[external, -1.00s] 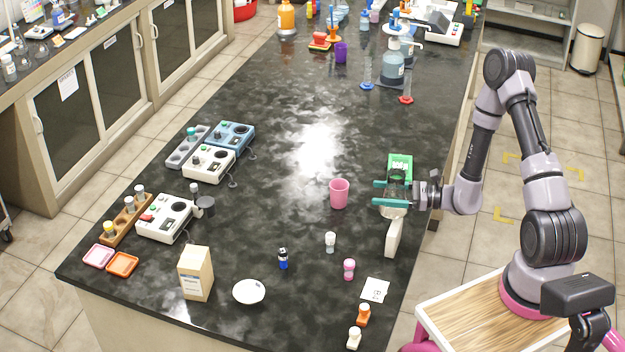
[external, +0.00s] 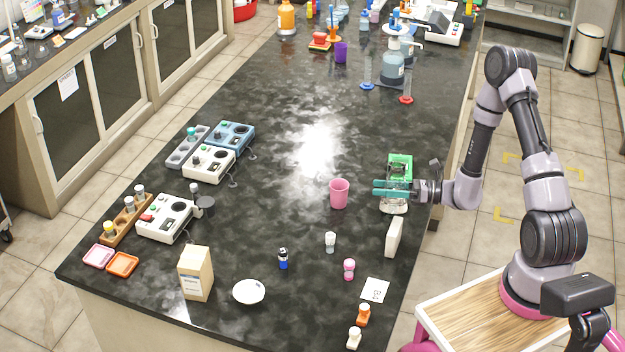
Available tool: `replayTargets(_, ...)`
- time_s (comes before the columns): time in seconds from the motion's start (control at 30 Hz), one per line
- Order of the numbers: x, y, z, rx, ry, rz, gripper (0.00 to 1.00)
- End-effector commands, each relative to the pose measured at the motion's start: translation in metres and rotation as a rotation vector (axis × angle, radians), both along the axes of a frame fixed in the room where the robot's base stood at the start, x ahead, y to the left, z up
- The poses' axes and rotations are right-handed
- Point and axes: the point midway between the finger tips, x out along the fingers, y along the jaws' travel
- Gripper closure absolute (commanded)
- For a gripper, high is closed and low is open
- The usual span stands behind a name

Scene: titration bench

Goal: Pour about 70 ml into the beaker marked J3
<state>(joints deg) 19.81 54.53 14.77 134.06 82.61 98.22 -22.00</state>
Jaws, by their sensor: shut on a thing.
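My gripper (external: 388,189) is at the right edge of the dark bench, its teal fingers pointing left and closed on a clear glass vessel (external: 394,208). The vessel looks like a beaker and seems upright at bench level. Its contents and any marking are too small to read. A green object (external: 400,163) stands just behind it. A pink cup (external: 339,194) stands to the left of the fingers, apart from them. I cannot make out which vessel bears the mark J3.
A white block (external: 394,237) stands just in front of the gripper. Small bottles (external: 330,242), a white dish (external: 249,291), a tan box (external: 196,273) and a paper card (external: 375,290) are in front. Instruments (external: 165,219) line the left. The bench middle is clear.

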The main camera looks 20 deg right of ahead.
Motion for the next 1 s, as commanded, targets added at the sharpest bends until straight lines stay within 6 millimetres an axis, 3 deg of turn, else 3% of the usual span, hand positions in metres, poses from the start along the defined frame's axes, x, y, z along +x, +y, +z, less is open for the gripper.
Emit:
replayTargets(0.23, 0.007, -0.004, 0.001, 0.085, 0.133, 0.0, 0.94)
replayTargets(0.47, 0.013, -0.009, -0.014, 0.164, 0.262, -0.001, 0.94)
replayTargets(0.7, 0.013, -0.008, 0.002, 0.246, 0.391, 0.001, 0.94)
replayTargets(1.0, 0.009, -0.006, -0.004, 0.344, 0.548, 0.0, 0.94)
